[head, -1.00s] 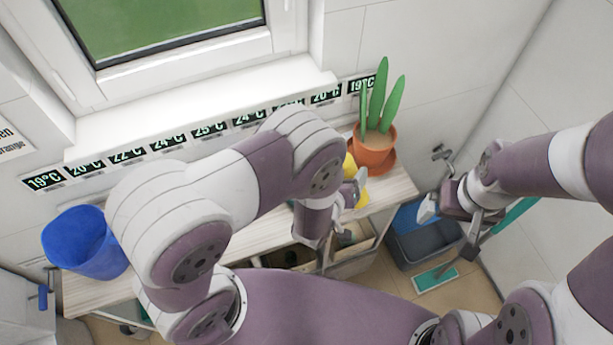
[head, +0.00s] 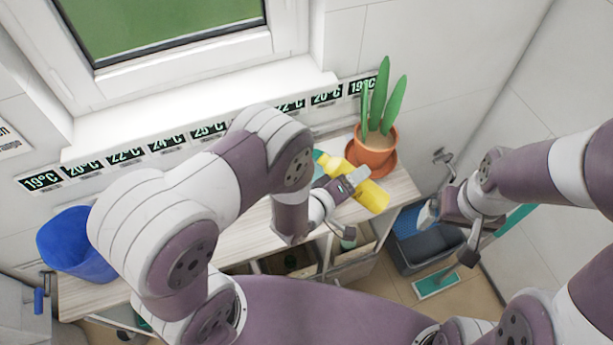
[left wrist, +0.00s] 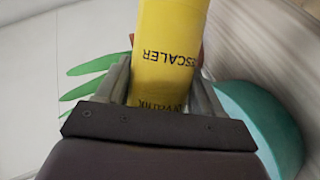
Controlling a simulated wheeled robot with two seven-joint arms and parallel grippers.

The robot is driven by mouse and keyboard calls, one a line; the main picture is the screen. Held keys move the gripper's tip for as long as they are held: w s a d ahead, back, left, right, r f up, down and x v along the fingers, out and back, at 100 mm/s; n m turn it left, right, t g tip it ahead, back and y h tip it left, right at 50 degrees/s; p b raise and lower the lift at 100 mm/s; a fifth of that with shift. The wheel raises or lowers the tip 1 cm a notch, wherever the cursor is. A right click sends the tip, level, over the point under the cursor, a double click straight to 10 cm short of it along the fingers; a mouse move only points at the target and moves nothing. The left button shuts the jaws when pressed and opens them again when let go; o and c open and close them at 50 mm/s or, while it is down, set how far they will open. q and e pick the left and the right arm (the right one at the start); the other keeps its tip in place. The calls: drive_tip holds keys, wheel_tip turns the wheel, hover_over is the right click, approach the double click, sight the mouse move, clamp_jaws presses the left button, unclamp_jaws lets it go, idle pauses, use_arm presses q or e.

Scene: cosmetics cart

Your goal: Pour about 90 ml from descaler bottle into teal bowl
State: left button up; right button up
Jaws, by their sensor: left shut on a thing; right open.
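The yellow descaler bottle (head: 373,196) is tilted well over in the head view, its narrower end toward the upper left by the teal bowl. My left gripper (head: 350,181) is shut on it. The label and yellow side fill the middle of the left wrist view (left wrist: 168,50), between the fingers. The teal bowl (head: 318,158) is mostly hidden behind my left arm and the bottle; its rounded side shows in the left wrist view (left wrist: 265,118). No liquid stream is visible. My right gripper (head: 432,212) is open and empty, right of the shelf.
A potted plant (head: 374,150) stands close behind the bottle on the wooden shelf top (head: 400,187). A blue bucket (head: 72,245) stands at the left end. A grey mop bucket (head: 425,250) and a teal mop head (head: 436,283) are on the floor at right.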

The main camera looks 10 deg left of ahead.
use_arm(q)
drive_tip(key=shift+r, duration=0.15)
drive_tip(key=shift+s+d+r+n+h, duration=0.15)
drive_tip(key=shift+n+h, duration=0.25)
drive_tip(key=shift+n, duration=0.2)
drive_tip(key=shift+w+a, duration=0.2)
drive_tip(key=shift+a, duration=0.05)
drive_tip(key=shift+w+a+n+h+b, duration=0.1)
drive_tip(key=shift+a+n+h+b, duration=0.3)
drive_tip(key=shift+n+b, duration=0.15)
drive_tip(key=shift+f+n+h, duration=0.2)
drive_tip(key=shift+n+h, duration=0.1)
drive_tip(key=shift+n, duration=0.15)
idle(2.2)
